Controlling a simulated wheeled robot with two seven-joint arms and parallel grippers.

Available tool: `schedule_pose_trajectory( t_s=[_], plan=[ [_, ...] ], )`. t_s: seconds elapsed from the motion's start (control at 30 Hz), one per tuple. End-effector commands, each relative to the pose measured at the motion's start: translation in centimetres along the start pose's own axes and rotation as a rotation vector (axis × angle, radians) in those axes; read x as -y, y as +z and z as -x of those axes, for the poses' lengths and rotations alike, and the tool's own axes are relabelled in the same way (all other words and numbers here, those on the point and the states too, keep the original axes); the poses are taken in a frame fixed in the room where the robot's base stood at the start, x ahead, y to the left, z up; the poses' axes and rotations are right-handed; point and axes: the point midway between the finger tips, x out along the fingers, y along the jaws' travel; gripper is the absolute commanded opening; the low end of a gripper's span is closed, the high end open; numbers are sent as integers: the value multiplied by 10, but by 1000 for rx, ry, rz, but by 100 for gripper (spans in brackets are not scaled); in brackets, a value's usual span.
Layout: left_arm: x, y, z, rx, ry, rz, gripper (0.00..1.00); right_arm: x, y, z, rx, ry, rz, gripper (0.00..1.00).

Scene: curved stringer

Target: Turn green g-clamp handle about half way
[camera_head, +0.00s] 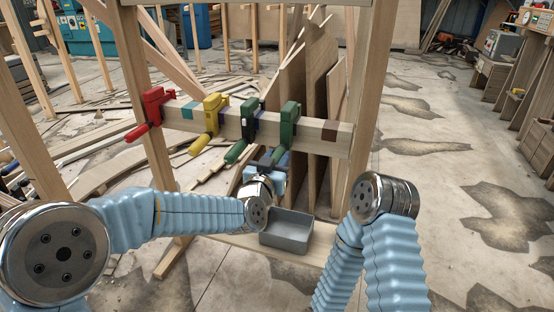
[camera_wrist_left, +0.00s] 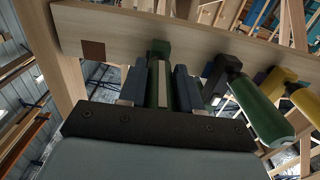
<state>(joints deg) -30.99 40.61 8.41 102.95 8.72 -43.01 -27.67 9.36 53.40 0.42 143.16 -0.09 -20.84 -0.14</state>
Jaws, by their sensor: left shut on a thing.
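Two green g-clamps sit side by side on a horizontal wooden beam (camera_head: 325,131). The right green g-clamp (camera_head: 289,115) has its handle (camera_head: 282,158) hanging down toward me, partly hidden by my left gripper (camera_head: 276,163). In the left wrist view my left gripper (camera_wrist_left: 160,85) has one finger on each side of this green handle (camera_wrist_left: 162,82) and is shut on it. The other green clamp (camera_head: 249,110) is just to the left, its handle (camera_head: 235,152) free and slanting down. That handle also shows in the left wrist view (camera_wrist_left: 260,112). My right gripper is out of view.
A yellow clamp (camera_head: 212,113) and a red clamp (camera_head: 154,105) are farther left on the beam. Wooden posts (camera_head: 362,100) frame the beam. A grey bin (camera_head: 287,232) stands below it. Upright boards (camera_head: 320,75) lean behind.

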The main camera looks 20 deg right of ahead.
Motion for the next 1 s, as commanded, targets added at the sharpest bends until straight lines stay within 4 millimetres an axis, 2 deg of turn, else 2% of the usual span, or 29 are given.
schedule_pose_trajectory(
  t_s=[0.37,1.0],
  plan=[
    [0,2,0,0,1,-106,3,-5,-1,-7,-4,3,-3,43],
    [2,1,0,0,2,-680,2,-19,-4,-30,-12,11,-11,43]
  ],
)
